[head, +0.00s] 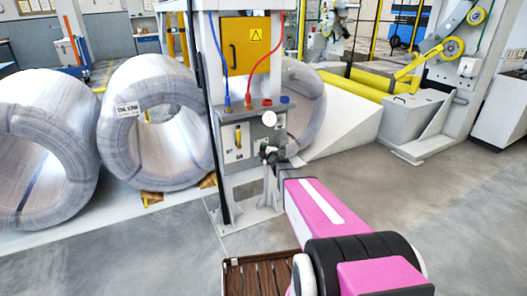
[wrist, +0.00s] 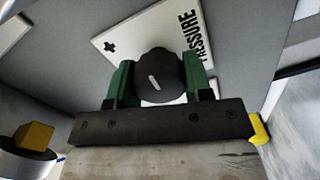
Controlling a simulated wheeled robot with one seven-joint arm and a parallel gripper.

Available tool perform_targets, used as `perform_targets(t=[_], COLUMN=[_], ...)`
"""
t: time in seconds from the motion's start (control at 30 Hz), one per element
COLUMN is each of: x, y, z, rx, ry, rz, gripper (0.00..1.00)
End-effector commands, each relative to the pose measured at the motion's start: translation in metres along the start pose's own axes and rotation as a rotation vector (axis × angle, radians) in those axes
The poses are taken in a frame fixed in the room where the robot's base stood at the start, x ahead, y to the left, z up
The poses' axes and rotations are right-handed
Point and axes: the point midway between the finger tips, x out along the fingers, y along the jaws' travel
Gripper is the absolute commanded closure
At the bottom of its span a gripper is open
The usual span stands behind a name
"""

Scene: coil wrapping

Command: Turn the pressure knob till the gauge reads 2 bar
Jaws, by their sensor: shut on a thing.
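The pressure knob (wrist: 161,76) is a dark round knob with a white pointer mark, in the middle of the wrist view. It sits on a white label plate (wrist: 114,44) marked "PRESSURE" with a plus sign. My gripper (wrist: 160,82) has its green-padded fingers on either side of the knob, shut on it. In the head view my gripper (head: 268,153) is at the lower right of the grey control panel (head: 236,141) and hides the knob. The round white gauge (head: 269,118) is just above it; its needle is too small to read.
A yellow electrical box (head: 246,45) is above the panel, with blue and red hoses beside it. Large wire coils (head: 155,122) stand to the left. A brown slatted crate (head: 262,276) is near my base. A yellow part (wrist: 35,135) shows at the wrist view's lower left. The right floor is clear.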

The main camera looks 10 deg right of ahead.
Motion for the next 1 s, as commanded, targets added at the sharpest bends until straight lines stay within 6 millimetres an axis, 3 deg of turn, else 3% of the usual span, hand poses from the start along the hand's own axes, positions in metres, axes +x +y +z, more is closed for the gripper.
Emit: perform_targets(t=[0.3,0.77,0.8,0.87,1.0], x=[-0.0009,-0.001,-0.001,-0.001,-0.0006], y=[-0.0015,-0.0018,-0.0019,-0.0017,-0.0012], z=[-0.0006,-0.0006,-0.0006,-0.0006,-0.0004], rx=[-0.096,-0.107,-0.107,-0.107,-0.106], ry=[-0.003,-0.004,-0.004,-0.004,-0.004], rz=[-0.002,-0.003,-0.003,-0.002,-0.001], gripper=[0.78,0.78,0.47,0.29,0.29])
